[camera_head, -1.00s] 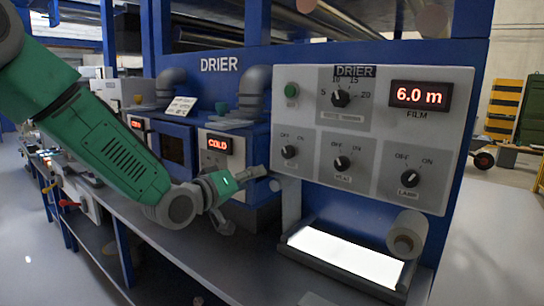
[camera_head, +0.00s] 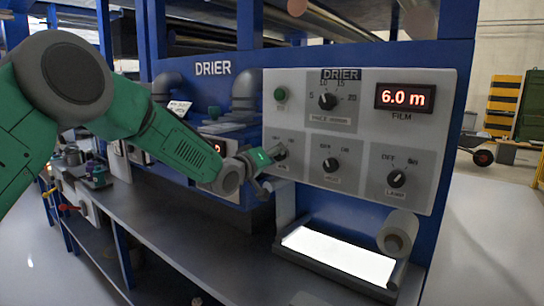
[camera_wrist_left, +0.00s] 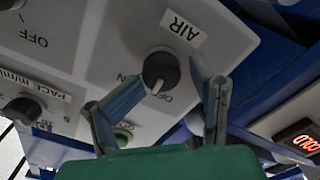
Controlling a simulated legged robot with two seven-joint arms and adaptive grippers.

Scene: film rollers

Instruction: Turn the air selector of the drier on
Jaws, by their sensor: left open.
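The drier's air selector (camera_wrist_left: 160,69) is a dark round knob on a light grey panel (camera_wrist_left: 75,42), under an "AIR" label in the left wrist view. Its white pointer mark is turned toward the "OFF" print. My left gripper (camera_wrist_left: 169,72) is open, with one finger on each side of the knob in that view; I cannot tell whether either finger touches it. In the head view my left gripper (camera_head: 272,160) is at the left side of the control panel (camera_head: 360,110) and mostly covers this selector. My right gripper is not in view.
A second selector (camera_head: 330,165), a lamp selector (camera_head: 396,179) and a pace dial (camera_head: 327,101) are on the same panel. A green button (camera_head: 280,95) is above my gripper. A lit tray (camera_head: 340,255) and a pale roll (camera_head: 397,232) are below the panel.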

